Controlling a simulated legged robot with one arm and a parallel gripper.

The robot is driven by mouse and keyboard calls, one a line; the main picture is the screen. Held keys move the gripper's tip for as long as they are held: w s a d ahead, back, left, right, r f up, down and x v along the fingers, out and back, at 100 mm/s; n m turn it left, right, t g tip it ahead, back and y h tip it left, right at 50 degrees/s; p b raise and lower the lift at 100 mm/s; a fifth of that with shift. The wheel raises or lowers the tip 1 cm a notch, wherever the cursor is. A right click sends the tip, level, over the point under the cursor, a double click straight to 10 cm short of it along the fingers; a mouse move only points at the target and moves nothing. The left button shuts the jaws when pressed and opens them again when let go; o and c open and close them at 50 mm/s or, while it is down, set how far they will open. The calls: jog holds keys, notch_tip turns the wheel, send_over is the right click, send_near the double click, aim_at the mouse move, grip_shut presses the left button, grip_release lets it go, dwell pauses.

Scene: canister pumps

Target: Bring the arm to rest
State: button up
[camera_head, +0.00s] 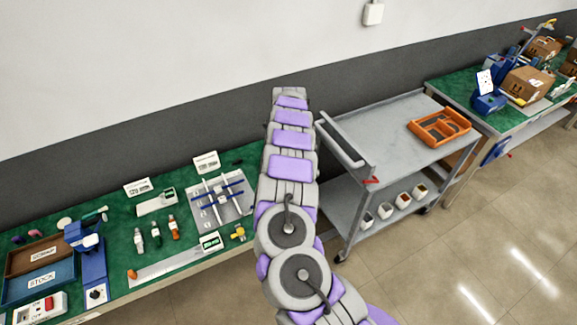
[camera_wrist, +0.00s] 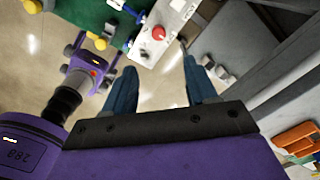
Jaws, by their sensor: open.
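My arm of grey and purple links stretches up the middle of the head view, from the bottom edge toward the wall. Its far end is near the wall, between the green-topped bench (camera_head: 120,285) and the grey cart (camera_head: 385,125); the fingers are not clear there. In the wrist view my gripper (camera_wrist: 157,62) is open, with its two dark blue fingers spread apart. A white box with a red button (camera_wrist: 158,32) lies beyond the fingertips.
The bench holds a blue STOCK tray (camera_head: 40,283), several small bottles, a clear plate with blue bars (camera_head: 220,197) and white labels. The cart carries an orange tray (camera_head: 440,127) on top and small cups below. Another bench with boxes (camera_head: 528,85) stands right. The floor at right is clear.

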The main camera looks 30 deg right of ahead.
jog(key=shift+r, duration=0.8)
jog(key=shift+a, duration=0.15)
jog(key=s+a+r+n+y+b, duration=0.1)
jog(key=s+a+r+n, duration=0.1)
jog(key=a+r+n, duration=0.4)
jog(key=s+a+r+n+y+b, duration=0.1)
jog(key=s+a+r+n+y, duration=0.2)
jog(key=a, duration=0.6)
jog(key=s+a+r+n+h+b, duration=0.1)
jog(key=s+a+r+n, duration=0.2)
jog(key=s+r, duration=0.15)
jog(key=s+a+r+n+b, duration=0.1)
jog(key=s+a+r+n, duration=0.25)
jog(key=s, duration=0.25)
jog(key=s+d+f+n+g+h+b, duration=0.1)
jog(key=s+n, duration=0.4)
jog(key=s, duration=1.2)
jog(key=s+d+f+n+h+b, duration=0.1)
jog(key=s+n, duration=0.5)
jog(key=s, duration=1.1)
jog(key=h+b, duration=0.1)
jog(key=b, duration=0.1)
jog(key=shift+s+f+g+b, duration=0.3)
jog(key=shift+f+g, duration=0.1)
